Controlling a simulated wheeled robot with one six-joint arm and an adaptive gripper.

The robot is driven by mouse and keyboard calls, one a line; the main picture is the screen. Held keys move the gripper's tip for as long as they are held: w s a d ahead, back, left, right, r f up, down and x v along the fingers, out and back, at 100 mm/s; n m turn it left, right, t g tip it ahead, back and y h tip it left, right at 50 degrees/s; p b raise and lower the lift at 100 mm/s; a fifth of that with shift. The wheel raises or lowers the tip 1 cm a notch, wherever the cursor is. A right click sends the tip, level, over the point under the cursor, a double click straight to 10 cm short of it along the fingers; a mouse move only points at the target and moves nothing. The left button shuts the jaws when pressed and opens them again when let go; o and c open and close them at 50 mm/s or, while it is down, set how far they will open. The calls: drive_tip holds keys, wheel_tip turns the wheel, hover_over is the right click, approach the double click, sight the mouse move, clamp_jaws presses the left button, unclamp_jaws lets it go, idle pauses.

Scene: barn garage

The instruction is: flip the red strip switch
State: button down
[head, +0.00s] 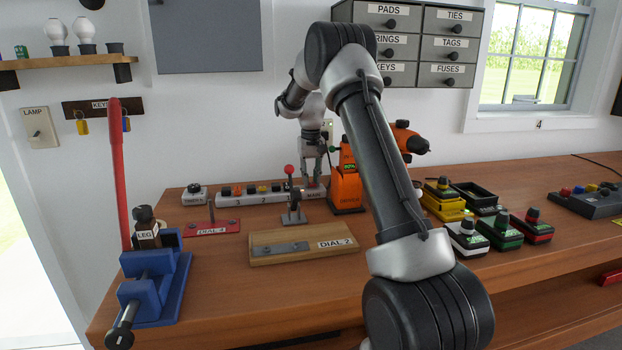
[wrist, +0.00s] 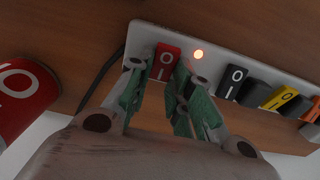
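The white power strip (head: 268,196) lies near the back of the workbench. The red strip switch (wrist: 167,62), marked O and I, sits at one end of it in the wrist view, beside a lit orange lamp (wrist: 198,54). My gripper (head: 313,180) points down over the strip's right end in the head view and hides the red switch there. In the wrist view its green-padded fingers (wrist: 161,78) stand apart, one on each side of the red switch. I cannot tell whether they touch it.
Black (wrist: 234,79) and yellow (wrist: 279,98) switches follow along the strip. An orange drill stand (head: 346,190) is right of my gripper, and a red-knobbed lever (head: 291,195) stands in front of the strip. A red object (wrist: 22,98) is close at left in the wrist view.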

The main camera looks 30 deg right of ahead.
sight(312, 183)
drive_tip(key=shift+s+r+t, duration=0.1)
drive_tip(key=shift+s+t, duration=0.05)
drive_tip(key=shift+t, duration=0.45)
drive_tip(key=c, duration=1.3)
unclamp_jaws()
drive_tip(key=r, duration=0.8)
drive_tip(key=s+r, duration=0.1)
drive_tip(key=r, duration=0.3)
drive_tip(key=shift+s+a, duration=0.1)
drive_tip(key=shift+a, duration=0.1)
